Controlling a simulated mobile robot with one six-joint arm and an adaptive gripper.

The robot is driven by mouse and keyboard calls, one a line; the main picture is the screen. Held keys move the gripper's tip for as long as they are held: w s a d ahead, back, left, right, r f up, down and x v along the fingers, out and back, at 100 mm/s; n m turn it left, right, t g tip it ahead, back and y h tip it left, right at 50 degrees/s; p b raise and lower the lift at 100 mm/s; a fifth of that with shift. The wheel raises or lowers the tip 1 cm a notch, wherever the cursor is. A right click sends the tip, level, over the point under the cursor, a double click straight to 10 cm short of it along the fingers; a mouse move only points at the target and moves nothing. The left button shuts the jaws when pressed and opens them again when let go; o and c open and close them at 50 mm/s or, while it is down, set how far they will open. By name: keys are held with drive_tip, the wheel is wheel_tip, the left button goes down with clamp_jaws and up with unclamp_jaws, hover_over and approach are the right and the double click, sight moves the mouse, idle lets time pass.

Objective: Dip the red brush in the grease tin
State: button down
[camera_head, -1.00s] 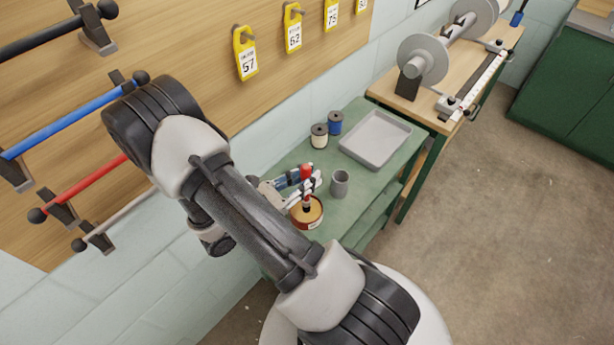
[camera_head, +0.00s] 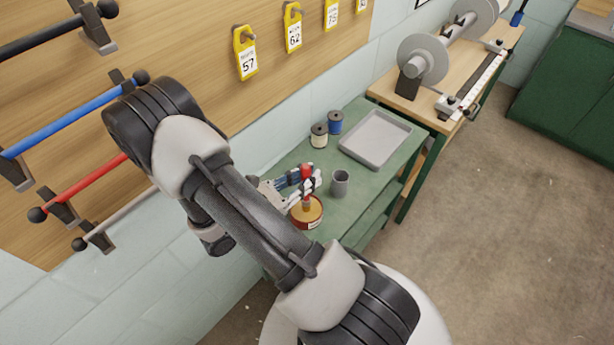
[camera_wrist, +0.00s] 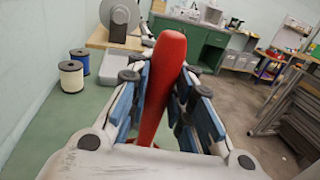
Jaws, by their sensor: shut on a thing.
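The red brush (camera_head: 306,172) is held upright in my gripper (camera_head: 303,184), with its handle upward. In the wrist view the red handle (camera_wrist: 165,80) is clamped between the blue finger pads of my gripper (camera_wrist: 162,100). The round grease tin (camera_head: 307,212) stands on the green table directly below the brush. The brush's lower end appears at or inside the tin's opening. The fingers partly hide the brush, and how deep its tip sits cannot be told.
A grey cup (camera_head: 340,183) stands just right of the tin. A white spool (camera_head: 319,136), a blue spool (camera_head: 335,122) and a grey tray (camera_head: 376,139) are farther back on the green table (camera_head: 357,208). A workbench (camera_head: 400,95) with a roller lies beyond.

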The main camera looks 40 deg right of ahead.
sight(307, 165)
drive_tip(key=shift+r+p, duration=2.85)
drive_tip(key=shift+r, duration=0.6)
